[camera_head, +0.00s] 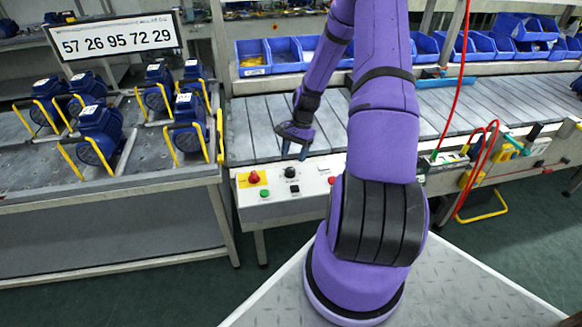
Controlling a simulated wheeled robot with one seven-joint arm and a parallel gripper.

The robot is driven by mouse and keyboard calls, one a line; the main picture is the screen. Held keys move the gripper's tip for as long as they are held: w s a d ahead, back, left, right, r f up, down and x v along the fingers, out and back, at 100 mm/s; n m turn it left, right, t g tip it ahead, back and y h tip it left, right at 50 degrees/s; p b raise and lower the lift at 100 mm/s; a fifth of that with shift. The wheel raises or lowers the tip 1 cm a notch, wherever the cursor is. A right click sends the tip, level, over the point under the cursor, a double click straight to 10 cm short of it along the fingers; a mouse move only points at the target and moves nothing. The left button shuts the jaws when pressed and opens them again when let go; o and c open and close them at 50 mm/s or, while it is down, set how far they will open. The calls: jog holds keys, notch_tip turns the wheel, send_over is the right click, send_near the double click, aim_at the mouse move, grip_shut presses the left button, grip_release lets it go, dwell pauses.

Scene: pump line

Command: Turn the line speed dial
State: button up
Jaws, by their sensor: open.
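The control panel (276,210) is a pale box at the front edge of the conveyor, left of my arm. A round black knob (291,173) on its top looks like the line speed dial. A smaller black control (295,189) sits just below it; its markings are too small to read. My gripper (294,153) points down with its jaws open and empty. In the picture it is just above the round knob; I see no contact, and the exact gap cannot be told.
The panel also bears a red mushroom button (254,178) on yellow, a green button (264,194) and a red button (332,180). Blue pumps (98,132) stand on the left bench. Blue bins (286,54) line the back. A red hose (462,75) hangs at right.

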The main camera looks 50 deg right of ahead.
aim_at(290, 169)
jog(key=x, duration=0.5)
jog(key=shift+f, duration=0.3)
jog(key=c, duration=0.9)
